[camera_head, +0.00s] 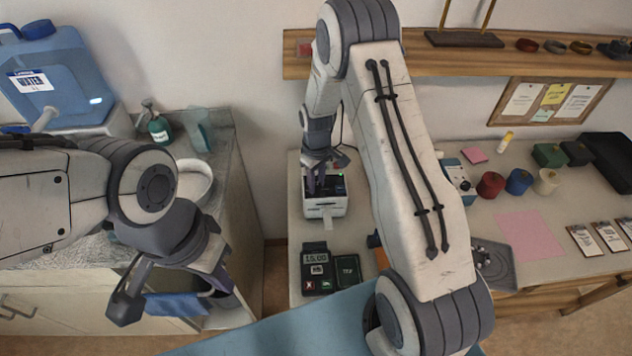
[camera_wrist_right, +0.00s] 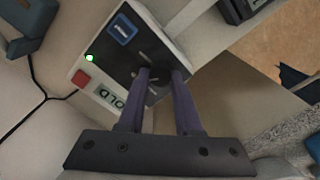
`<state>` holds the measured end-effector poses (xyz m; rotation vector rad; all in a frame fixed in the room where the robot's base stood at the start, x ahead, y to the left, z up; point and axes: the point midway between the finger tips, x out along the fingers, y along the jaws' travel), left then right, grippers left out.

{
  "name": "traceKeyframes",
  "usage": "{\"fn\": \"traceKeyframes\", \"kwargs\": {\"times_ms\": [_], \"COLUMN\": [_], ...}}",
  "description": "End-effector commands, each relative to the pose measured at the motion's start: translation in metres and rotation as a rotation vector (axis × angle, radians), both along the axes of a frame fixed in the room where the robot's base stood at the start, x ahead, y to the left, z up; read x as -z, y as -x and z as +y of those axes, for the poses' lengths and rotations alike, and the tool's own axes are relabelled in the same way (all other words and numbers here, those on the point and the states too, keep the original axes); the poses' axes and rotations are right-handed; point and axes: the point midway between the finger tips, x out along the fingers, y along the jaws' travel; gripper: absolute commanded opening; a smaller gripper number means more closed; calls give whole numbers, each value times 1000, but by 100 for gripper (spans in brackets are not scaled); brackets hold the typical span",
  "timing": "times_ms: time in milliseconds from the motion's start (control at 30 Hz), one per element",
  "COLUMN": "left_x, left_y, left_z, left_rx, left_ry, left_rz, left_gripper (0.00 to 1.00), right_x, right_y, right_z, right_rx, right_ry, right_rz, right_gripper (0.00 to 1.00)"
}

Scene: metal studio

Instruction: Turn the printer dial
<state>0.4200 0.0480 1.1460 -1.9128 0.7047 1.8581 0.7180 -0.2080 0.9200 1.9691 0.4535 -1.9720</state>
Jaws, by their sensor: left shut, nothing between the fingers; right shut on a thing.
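The printer (camera_head: 325,205) is a small white box with a dark top panel, standing on the left end of the right-hand table. In the right wrist view its panel (camera_wrist_right: 122,60) shows a blue button, a red button, a lit green light and a small display that is partly covered. My right gripper (camera_head: 317,182) reaches down onto the panel. In the wrist view its purple fingers (camera_wrist_right: 160,78) are shut on the dark dial (camera_wrist_right: 157,86), which is mostly hidden between the fingertips. My left gripper (camera_head: 226,286) is shut and empty at the left, away from the printer.
A card terminal (camera_head: 316,270) lies in front of the printer. Coloured jars (camera_head: 490,185) and a grey tray (camera_head: 497,262) are to the right. A shelf (camera_head: 470,60) runs above. A water jug (camera_head: 50,65) stands on the left counter.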

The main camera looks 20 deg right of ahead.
Motion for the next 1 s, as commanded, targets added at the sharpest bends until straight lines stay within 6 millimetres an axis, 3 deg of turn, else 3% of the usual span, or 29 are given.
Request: {"fn": "traceKeyframes", "kwargs": {"times_ms": [67, 100, 167, 200, 567, 1000], "left_x": [0, 0, 0, 0, 2, 20], "left_y": [0, 0, 0, 0, 0, 0], "left_z": [0, 0, 0, 0, 0, 0], "left_rx": [0, 0, 0, 0, 0, 1], "left_ry": [0, 0, 0, 0, 0, 0], "left_rz": [0, 0, 0, 0, 0, 0], "left_gripper": [0, 0, 0, 0, 0, 0], "right_x": [-2, -2, -2, -2, -5, -82], "right_y": [-2, -2, -2, -2, -1, -2], "right_z": [0, 0, 0, 0, 0, 0], "right_rx": [-1, -1, -1, -1, -1, -1], "right_ry": [1, 0, 1, 1, 0, 0], "right_rz": [-6, -7, -6, -6, -4, -9], "right_gripper": [0, 37, 60, 63, 63, 63]}}
